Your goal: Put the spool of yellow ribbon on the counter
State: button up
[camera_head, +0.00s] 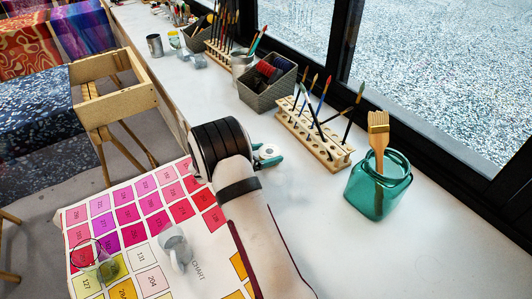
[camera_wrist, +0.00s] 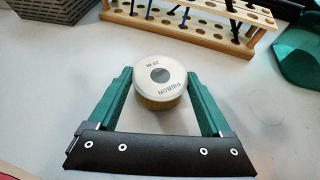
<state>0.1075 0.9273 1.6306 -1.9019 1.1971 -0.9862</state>
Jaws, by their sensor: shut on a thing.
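The spool of yellow ribbon (camera_wrist: 160,82) sits between the two green fingers of my gripper (camera_wrist: 160,76) in the wrist view. Its pale round label reads RIBBON and faces up, with a dull yellow side below. My gripper is shut on it, one finger on each side. In the head view my gripper (camera_head: 266,156) is over the white counter (camera_head: 310,215), just right of my dark wrist, which hides part of it. The spool is upright at or just above the counter; I cannot tell whether it touches.
A wooden brush rack (camera_head: 313,135) and a teal jar with a brush (camera_head: 378,185) stand to the right. A grey basket (camera_head: 267,84) stands behind. A colour chart (camera_head: 140,225) lies at left with glass vessels on it. The counter's front right is clear.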

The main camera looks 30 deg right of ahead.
jog(key=shift+f, duration=0.15)
jog(key=o, duration=1.2)
jog(key=shift+c, duration=0.2)
jog(key=v, duration=1.2)
jog(key=s+a+r+m+g+y, duration=0.2)
jog(key=s+m+y, duration=0.1)
jog(key=s+m, duration=0.4)
jog(key=s+a+r+m+g+y, duration=0.1)
jog(key=s+a+r+m+y, duration=0.3)
jog(key=s, duration=0.5)
jog(key=s+a+r+m+g+y, duration=0.1)
jog(key=s+m+g, duration=0.1)
jog(key=s+m, duration=0.55)
jog(key=s+a+m+t+y, duration=0.2)
jog(key=s+a+m+y, duration=0.4)
jog(key=s+a, duration=0.3)
jog(key=shift+a+f+m, duration=0.15)
jog(key=shift+a+m, duration=0.55)
jog(key=shift+m, duration=0.15)
